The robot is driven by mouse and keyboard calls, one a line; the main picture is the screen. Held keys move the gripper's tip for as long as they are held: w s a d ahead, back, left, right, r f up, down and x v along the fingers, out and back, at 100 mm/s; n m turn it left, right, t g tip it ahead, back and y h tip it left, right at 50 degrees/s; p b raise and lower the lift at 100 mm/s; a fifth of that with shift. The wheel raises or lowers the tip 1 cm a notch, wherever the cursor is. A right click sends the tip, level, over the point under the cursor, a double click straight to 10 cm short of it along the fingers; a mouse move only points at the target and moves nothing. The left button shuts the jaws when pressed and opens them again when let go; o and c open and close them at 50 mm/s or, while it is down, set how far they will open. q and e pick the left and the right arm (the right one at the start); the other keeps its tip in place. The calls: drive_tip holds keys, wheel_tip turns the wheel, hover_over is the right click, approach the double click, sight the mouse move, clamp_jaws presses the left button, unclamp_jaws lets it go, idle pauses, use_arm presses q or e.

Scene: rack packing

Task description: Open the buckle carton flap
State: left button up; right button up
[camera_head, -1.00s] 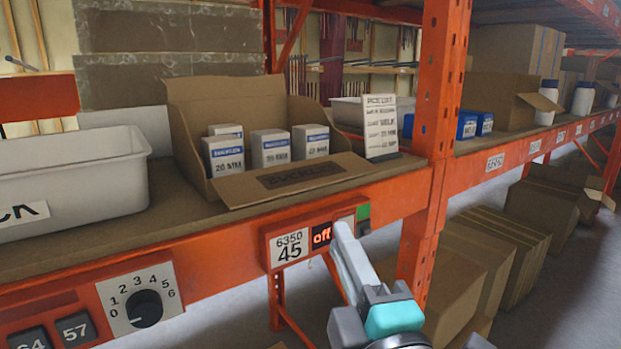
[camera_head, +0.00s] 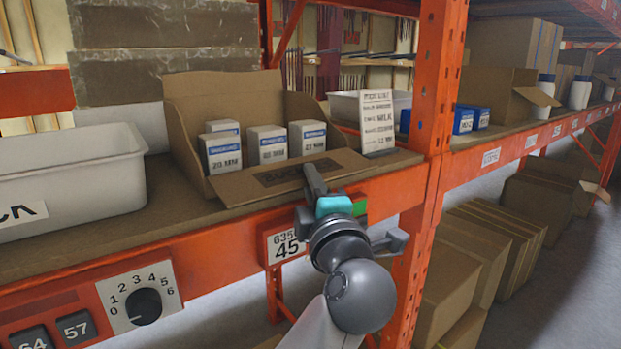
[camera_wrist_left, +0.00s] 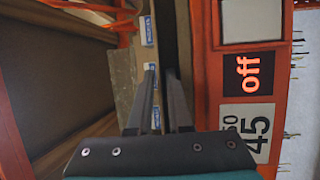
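The buckle carton (camera_head: 215,93) is an open brown box on the shelf, with a tall back panel. Its front flap (camera_head: 345,164) leans outward toward the shelf edge, and its dark label is partly hidden by my gripper. Several white boxes with blue bands (camera_head: 266,146) stand inside. My left gripper (camera_head: 312,178) is at the flap's front edge, its fingers over the label in the head view. In the left wrist view the two dark fingers (camera_wrist_left: 161,88) are parallel with a gap between them, and brown cardboard shows there. Whether they touch the flap cannot be told. My right gripper is out of view.
A white bin (camera_head: 75,165) stands left of the carton. A price card (camera_head: 377,120) stands at its right, beside the orange upright (camera_head: 436,90). The orange beam below carries a dial (camera_head: 144,306) and a lit "off" display (camera_wrist_left: 249,73).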

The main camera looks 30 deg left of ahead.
use_arm(q)
drive_tip(key=shift+w+a, duration=0.2)
clamp_jaws()
idle(1.4)
